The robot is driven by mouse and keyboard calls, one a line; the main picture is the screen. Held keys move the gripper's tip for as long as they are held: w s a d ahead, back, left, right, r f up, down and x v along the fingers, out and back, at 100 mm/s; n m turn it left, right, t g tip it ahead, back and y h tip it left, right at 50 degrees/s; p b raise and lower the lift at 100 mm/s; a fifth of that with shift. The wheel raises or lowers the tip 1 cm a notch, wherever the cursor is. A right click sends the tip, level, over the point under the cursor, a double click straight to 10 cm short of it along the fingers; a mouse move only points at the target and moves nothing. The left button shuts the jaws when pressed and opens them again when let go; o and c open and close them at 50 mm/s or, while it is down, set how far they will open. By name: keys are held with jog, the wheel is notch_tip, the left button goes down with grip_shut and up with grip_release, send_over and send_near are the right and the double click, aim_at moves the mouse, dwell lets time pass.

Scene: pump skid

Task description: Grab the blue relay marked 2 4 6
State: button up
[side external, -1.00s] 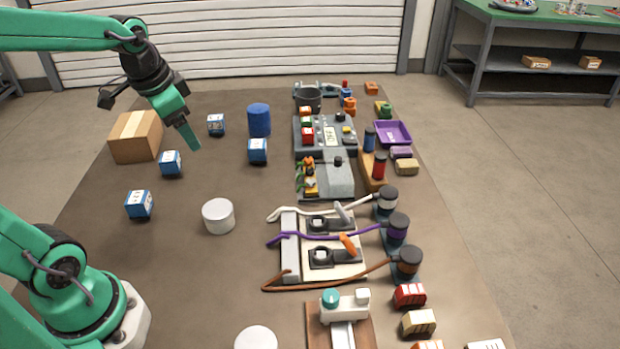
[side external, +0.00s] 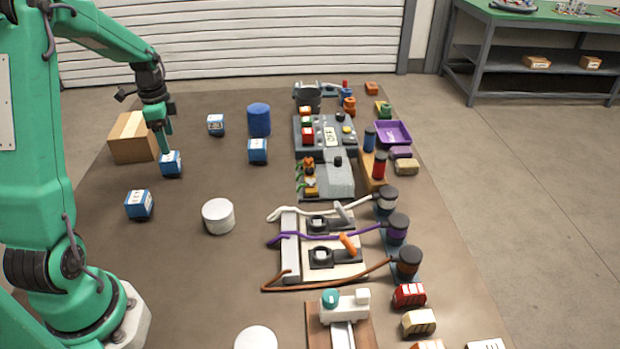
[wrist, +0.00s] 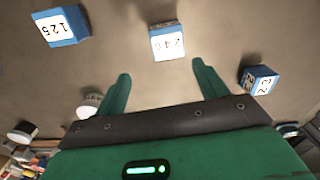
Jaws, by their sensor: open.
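The blue relay marked 2 4 6 (wrist: 168,42) shows its white label in the wrist view, ahead of and between my fingertips. In the side view the relay just under my gripper appears to be this one (side external: 171,164), though its marking is too small to read there. My gripper (wrist: 160,75) is open and empty, its two green fingers spread apart. In the side view my gripper (side external: 167,150) points down at the relay's top; whether it touches cannot be told.
A blue relay marked 125 (wrist: 60,27) lies to the left in the wrist view, another blue relay (wrist: 258,80) to the right. A cardboard box (side external: 132,138) stands left of my gripper. A white cylinder (side external: 218,217) and a blue cylinder (side external: 259,120) stand further right.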

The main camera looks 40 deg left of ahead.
aim_at(170, 161)
jog(key=shift+s+a+f, duration=0.25)
jog(key=shift+a+f, duration=0.8)
jog(key=shift+f, duration=1.3)
jog(key=shift+w+f, duration=0.2)
jog(key=shift+f, duration=2.4)
jog(key=c, duration=1.1)
jog(key=shift+c, duration=0.2)
jog(key=shift+r, duration=0.1)
